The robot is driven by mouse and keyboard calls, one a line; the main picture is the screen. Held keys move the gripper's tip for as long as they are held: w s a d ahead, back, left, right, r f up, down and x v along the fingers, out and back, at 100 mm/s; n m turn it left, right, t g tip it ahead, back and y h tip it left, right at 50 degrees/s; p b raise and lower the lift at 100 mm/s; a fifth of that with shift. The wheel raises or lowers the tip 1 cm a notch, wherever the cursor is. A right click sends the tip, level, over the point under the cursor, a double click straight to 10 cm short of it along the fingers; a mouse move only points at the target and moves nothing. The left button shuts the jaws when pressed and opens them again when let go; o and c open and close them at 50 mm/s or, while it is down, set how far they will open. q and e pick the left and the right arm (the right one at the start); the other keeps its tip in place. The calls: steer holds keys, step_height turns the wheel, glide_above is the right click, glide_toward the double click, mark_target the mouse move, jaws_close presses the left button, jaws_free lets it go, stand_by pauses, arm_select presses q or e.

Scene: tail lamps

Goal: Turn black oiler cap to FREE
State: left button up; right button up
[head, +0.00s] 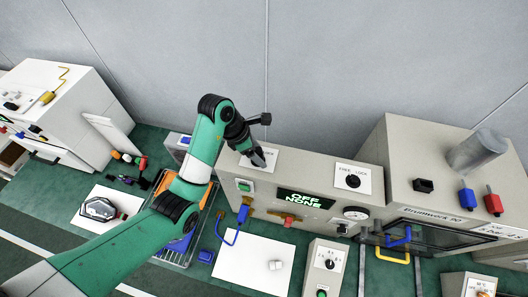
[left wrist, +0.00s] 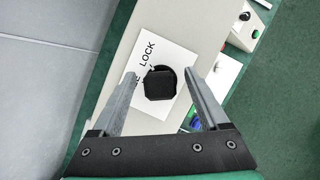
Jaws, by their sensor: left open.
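A black cap (left wrist: 159,84) sits on a white label (left wrist: 178,58) in the left wrist view. "LOCK" and a letter E read on the label; the rest is covered. My left gripper (left wrist: 160,74) is open, with one finger on each side of the cap and gaps between; contact cannot be seen. In the head view, my left gripper (head: 258,160) hangs over the left label on top of the beige machine (head: 308,166), hiding the cap there. A second black knob (head: 353,181) sits on a FREE/LOCK label further right. My right gripper is not in view.
The machine front carries an OFF/NONE display (head: 305,199), a blue valve handle (head: 243,213), a red knob (head: 289,220) and a gauge (head: 356,213). A grey wall (head: 330,60) stands behind. A larger beige machine (head: 440,165) stands to the right.

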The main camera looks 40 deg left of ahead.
arm_select(q)
jaws_close()
steer(key=shift+o, duration=0.2)
jaws_free()
steer(key=shift+r, duration=0.1)
stand_by(0.3)
